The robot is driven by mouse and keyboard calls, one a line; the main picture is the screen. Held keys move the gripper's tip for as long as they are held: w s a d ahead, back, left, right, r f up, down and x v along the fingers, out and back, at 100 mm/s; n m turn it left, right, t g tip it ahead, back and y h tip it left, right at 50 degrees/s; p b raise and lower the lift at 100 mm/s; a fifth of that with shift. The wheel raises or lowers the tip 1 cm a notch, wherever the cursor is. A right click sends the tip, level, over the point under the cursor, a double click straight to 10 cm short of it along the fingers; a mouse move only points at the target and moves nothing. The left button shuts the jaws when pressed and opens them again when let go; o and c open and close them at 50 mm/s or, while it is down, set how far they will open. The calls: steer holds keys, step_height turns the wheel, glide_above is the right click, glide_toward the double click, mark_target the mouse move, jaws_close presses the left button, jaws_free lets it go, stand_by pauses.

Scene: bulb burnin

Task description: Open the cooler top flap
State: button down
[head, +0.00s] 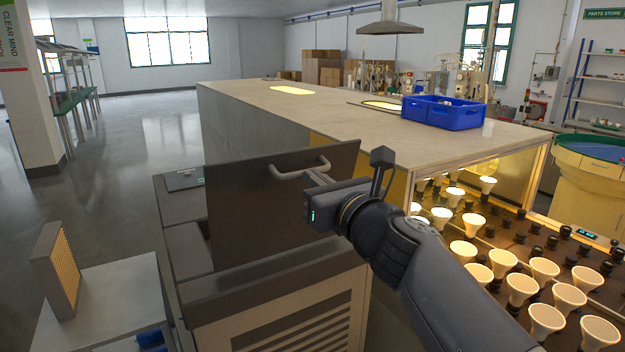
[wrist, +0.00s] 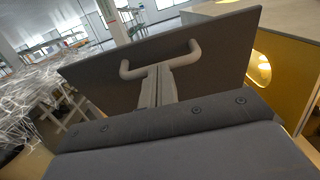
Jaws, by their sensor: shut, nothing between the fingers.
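The cooler (head: 265,300) is a grey-brown box with a slatted vent on its front, at the lower middle of the head view. Its dark flat top flap (head: 250,220) stands raised, close to upright, and also fills the middle of the wrist view (wrist: 105,88). A pale bar handle (head: 283,172) is on the flap's face near its upper edge; it also shows in the wrist view (wrist: 190,52). My gripper (head: 315,177) is shut and empty, its fingertips together (wrist: 158,68) just below the handle bar. I cannot tell whether they touch it or the flap.
A long workbench (head: 240,95) stands behind the cooler, with a blue crate (head: 440,113) on it. A rack of lit bulbs (head: 500,258) is at the right under my arm. A low white table (head: 100,295) is at the left. Floor beyond is clear.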

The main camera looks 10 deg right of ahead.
mark_target(298, 155)
steer(key=p, duration=0.1)
steer(key=w+r+p, duration=0.1)
steer(key=shift+a+r+g+p, duration=0.1)
steer(key=shift+a+g+p, duration=0.1)
steer(key=shift+g+p, duration=0.15)
steer(key=p, duration=0.1)
steer(key=w+p, duration=0.1)
steer(key=p, duration=0.1)
steer(key=shift+w+a+r, duration=0.3)
steer(key=shift+a+r, duration=0.05)
steer(key=shift+r, duration=0.05)
steer(key=shift+g+x, duration=0.25)
steer(key=shift+x, duration=1.05)
steer(key=shift+r, duration=0.25)
steer(key=shift+s+d, duration=0.1)
